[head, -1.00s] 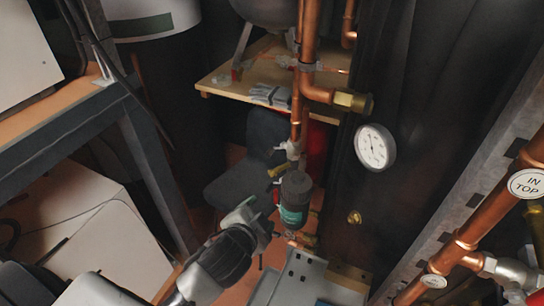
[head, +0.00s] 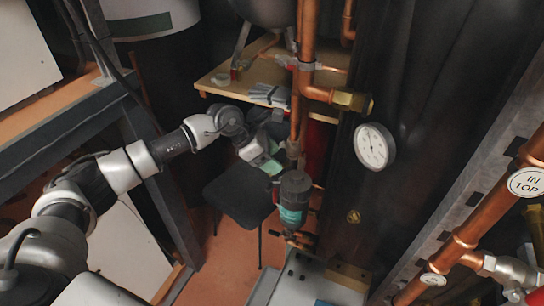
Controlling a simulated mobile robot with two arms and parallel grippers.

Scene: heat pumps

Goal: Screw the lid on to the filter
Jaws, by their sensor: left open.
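The filter (head: 293,214) is a dark canister with a teal band, below the vertical copper pipe, right of the picture's middle. A dark grey cap-like part (head: 296,182) sits at its top; I cannot tell whether this is the lid or how tightly it sits. My left gripper (head: 272,163) is above and left of the filter, apart from it. It is open, angled down to the right, and I see nothing held in it. Its fingers are small and hard to make out. My right gripper is not in view.
Copper pipes run above the filter, beside a round pressure gauge (head: 375,146). A wooden shelf (head: 222,82) with gloves (head: 268,95) is behind. A dark chair (head: 238,197) stands left of the filter, and a metal frame (head: 160,190) is farther left. Labelled pipes (head: 468,240) cross the right.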

